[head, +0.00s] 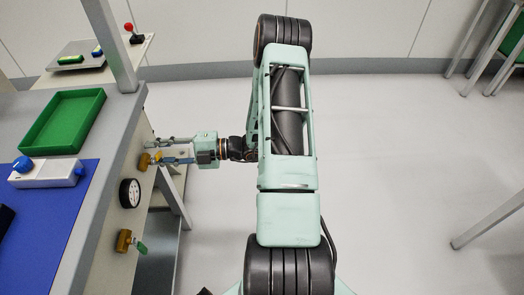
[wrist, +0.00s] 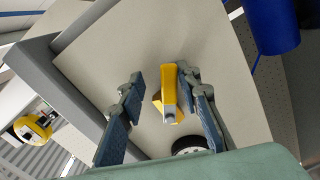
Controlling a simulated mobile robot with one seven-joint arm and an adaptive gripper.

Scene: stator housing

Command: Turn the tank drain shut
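A brass valve (head: 143,162) with a yellow lever handle sits on the bench's front panel; the handle (wrist: 169,92) points towards the wrist camera. My gripper (head: 153,151) is at this valve. In the wrist view my gripper (wrist: 160,80) is open, with a finger on each side of the yellow handle. The right finger is close to the handle, and I cannot tell whether it touches; a clear gap shows on the left. A second brass valve (head: 124,240) with a green handle (head: 141,248) is lower on the panel. No label shows which is the tank drain.
A round gauge (head: 130,193) sits between the valves; its dark rim (wrist: 190,146) shows in the wrist view. On the bench are a green tray (head: 67,147) and a white box with a blue knob (head: 46,175). The floor (head: 405,180) right of my arm is clear.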

